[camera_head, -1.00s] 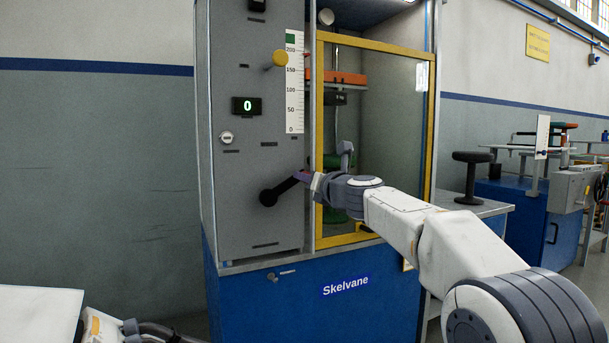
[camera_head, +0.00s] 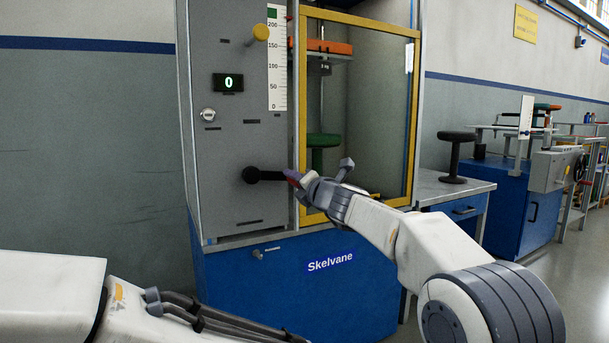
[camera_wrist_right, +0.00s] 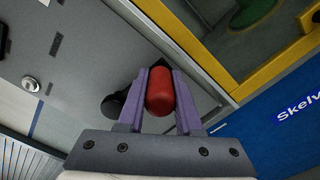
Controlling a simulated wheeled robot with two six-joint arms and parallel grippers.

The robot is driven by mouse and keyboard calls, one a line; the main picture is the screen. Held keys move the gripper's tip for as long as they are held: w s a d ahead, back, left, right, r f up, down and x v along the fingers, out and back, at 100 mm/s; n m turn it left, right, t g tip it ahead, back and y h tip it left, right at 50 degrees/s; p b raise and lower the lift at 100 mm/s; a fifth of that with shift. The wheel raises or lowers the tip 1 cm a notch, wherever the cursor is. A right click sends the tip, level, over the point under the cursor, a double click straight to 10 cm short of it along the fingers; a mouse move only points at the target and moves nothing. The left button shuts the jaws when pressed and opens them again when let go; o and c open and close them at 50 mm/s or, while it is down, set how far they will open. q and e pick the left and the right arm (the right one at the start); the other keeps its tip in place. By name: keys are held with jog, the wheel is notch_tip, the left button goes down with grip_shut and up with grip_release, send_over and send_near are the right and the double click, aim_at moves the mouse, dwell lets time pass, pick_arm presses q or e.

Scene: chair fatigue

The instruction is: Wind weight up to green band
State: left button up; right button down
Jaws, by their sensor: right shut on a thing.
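A crank with a black hub (camera_head: 250,175) is on the grey front panel of the test machine, its arm pointing right, roughly level. My right gripper (camera_head: 292,177) is at the crank's outer end. In the right wrist view, its purple fingers (camera_wrist_right: 160,85) are shut around the red handle (camera_wrist_right: 160,95). The white scale (camera_head: 277,75) has a green band (camera_head: 271,13) at its top, above 200. An orange crossbar (camera_head: 328,46) hangs behind the yellow-framed door; I cannot tell whether it is the weight. My left gripper is out of view.
A green-topped stool (camera_head: 322,140) stands behind the door. The yellow door frame (camera_head: 411,120) is close to my right arm.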

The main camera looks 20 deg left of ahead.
jog(key=shift+w+d+f+m+b, duration=0.15)
jog(key=shift+f+m+b, duration=0.2)
jog(key=shift+f+m, duration=0.75)
jog(key=shift+f, duration=0.1)
jog(key=c, duration=0.6)
grip_release()
jog(key=shift+a+r, duration=0.2)
jog(key=shift+s+d, duration=0.2)
jog(key=shift+s, duration=0.2)
jog(key=b+v, duration=0.3)
jog(key=v, duration=0.6)
jog(key=shift+s+d, duration=0.3)
